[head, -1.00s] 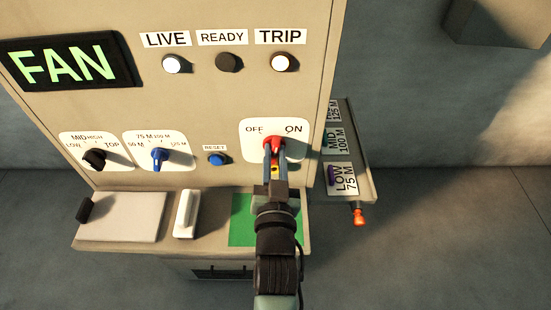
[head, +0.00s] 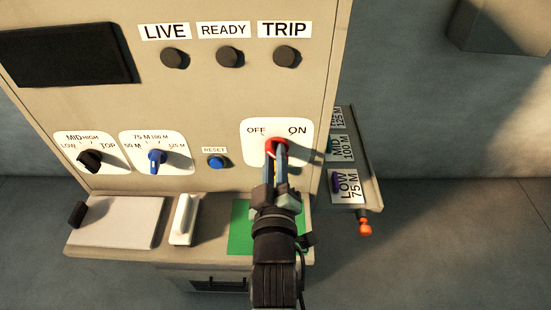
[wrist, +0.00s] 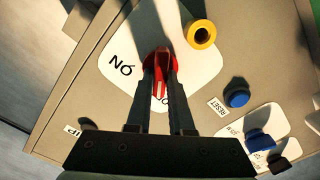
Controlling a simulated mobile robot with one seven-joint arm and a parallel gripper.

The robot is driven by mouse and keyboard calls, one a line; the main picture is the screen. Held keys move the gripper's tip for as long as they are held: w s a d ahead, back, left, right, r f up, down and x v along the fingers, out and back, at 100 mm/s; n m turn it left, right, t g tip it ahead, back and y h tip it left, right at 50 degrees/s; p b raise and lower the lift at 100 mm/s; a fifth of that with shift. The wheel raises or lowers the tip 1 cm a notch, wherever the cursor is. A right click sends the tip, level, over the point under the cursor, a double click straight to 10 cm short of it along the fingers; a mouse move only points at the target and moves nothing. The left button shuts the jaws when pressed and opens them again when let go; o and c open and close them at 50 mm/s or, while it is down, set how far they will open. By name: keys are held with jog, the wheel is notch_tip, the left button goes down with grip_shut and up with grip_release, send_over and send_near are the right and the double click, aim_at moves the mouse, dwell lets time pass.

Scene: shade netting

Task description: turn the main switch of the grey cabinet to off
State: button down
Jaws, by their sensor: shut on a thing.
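The red main switch (head: 277,146) sits on a white plate (head: 304,152) marked OFF and ON, low on the right of the grey cabinet (head: 230,100). My gripper (head: 276,154) is shut on its handle. In the wrist view the two fingers flank the red handle (wrist: 160,62), and the ON label shows upside down to its left. The handle lies toward a partly hidden label by the fingers, which appears to be OFF. The fingers cover part of the switch in the head view.
A blue reset button (head: 217,162), a blue knob (head: 156,158) and a black knob (head: 92,159) are to the left. A yellow ring (wrist: 201,34) is near the switch. A shelf (head: 110,245) juts out below. A side panel with labels (head: 345,187) is at right.

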jog(key=shift+n, duration=0.6)
jog(key=c, duration=0.8)
grip_release()
jog(key=shift+s, duration=0.15)
jog(key=s+b, duration=0.3)
jog(key=s, duration=0.9)
jog(key=shift+s+b, duration=0.35)
